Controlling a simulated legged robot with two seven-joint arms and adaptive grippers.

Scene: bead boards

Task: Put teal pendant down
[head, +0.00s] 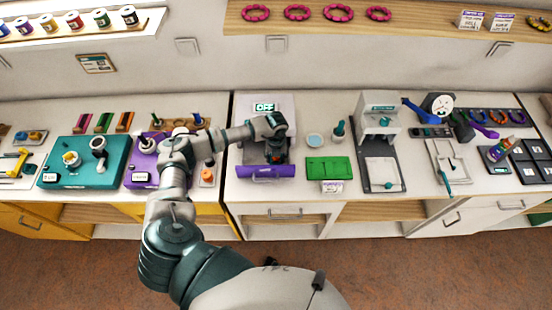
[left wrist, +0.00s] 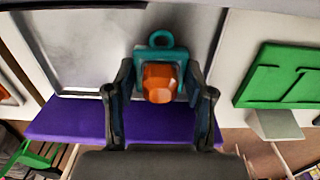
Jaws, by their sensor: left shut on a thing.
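The teal pendant (left wrist: 160,56) has a ring at its top and a large faceted orange stone, and it sits between the two fingers of my left gripper (left wrist: 160,95) in the left wrist view. In the head view my left gripper (head: 275,152) points down over the pale plate of a station with an OFF display (head: 264,107) and a purple front bar (head: 267,173). The pendant is mostly hidden there by the gripper. I cannot tell whether it touches the plate. My right gripper is not in view.
A green board (head: 328,168) lies just right of the station, with a blue-rimmed dish (head: 315,140) behind it. A grey press (head: 379,130) stands further right. A teal board (head: 85,162) and a purple board (head: 142,168) lie to the left, near my left arm.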

